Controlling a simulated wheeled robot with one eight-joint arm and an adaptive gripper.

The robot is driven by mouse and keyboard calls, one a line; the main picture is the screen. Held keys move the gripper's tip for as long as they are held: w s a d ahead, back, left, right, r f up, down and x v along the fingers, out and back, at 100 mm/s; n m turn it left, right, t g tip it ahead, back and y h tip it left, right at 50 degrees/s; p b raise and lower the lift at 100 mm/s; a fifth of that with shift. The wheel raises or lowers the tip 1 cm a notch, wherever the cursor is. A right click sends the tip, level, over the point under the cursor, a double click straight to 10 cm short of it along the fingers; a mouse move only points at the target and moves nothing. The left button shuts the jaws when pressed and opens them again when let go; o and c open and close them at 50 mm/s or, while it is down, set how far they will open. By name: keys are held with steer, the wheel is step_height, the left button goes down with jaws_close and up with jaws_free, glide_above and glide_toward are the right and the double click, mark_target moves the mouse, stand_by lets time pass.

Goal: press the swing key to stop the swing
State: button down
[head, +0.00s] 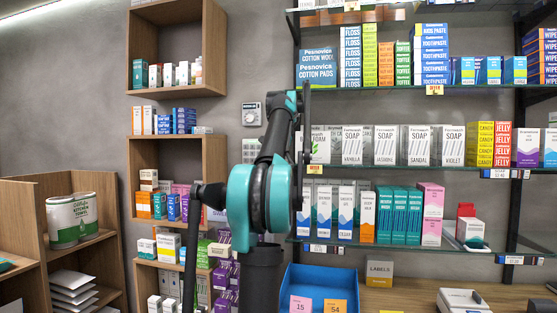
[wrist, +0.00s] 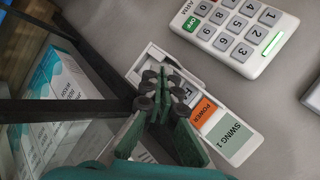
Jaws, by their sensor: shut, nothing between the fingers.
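A white control panel (wrist: 187,98) on the grey wall shows in the wrist view. At its lower right end is a grey-green field (wrist: 231,138) reading "SWING 1", which looks like a display. Beside it is an orange POWER key (wrist: 201,112), then a pale key (wrist: 188,95) partly covered by my fingers. A separate key marked swing cannot be made out; part of the panel is hidden behind my gripper. My gripper (wrist: 160,85) is shut and empty, its tips over the panel's middle; whether they touch cannot be told. In the head view my arm largely hides it.
A numeric keypad (wrist: 236,30) with a green OFF key is on the wall close above the panel. Boxes behind a shelf edge (wrist: 45,125) stand at the left in the wrist view. Glass shelves (head: 390,168) of soap boxes lie right of my arm, wooden cubbies (head: 175,90) left.

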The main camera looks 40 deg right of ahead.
steer(key=shift+w+d, duration=0.3)
steer(key=shift+d, duration=0.05)
stand_by(0.9)
steer(key=shift+s+a, duration=0.1)
steer(key=shift+s, duration=0.05)
steer(key=shift+s+a, duration=0.45)
steer(key=shift+a, duration=0.1)
steer(key=shift+a, duration=0.1)
steer(key=s+a, duration=0.1)
steer(key=a, duration=0.1)
steer(key=s+a, duration=0.1)
steer(key=s, duration=0.1)
steer(key=shift+s+a, duration=0.15)
steer(key=shift+a, duration=0.2)
stand_by(1.0)
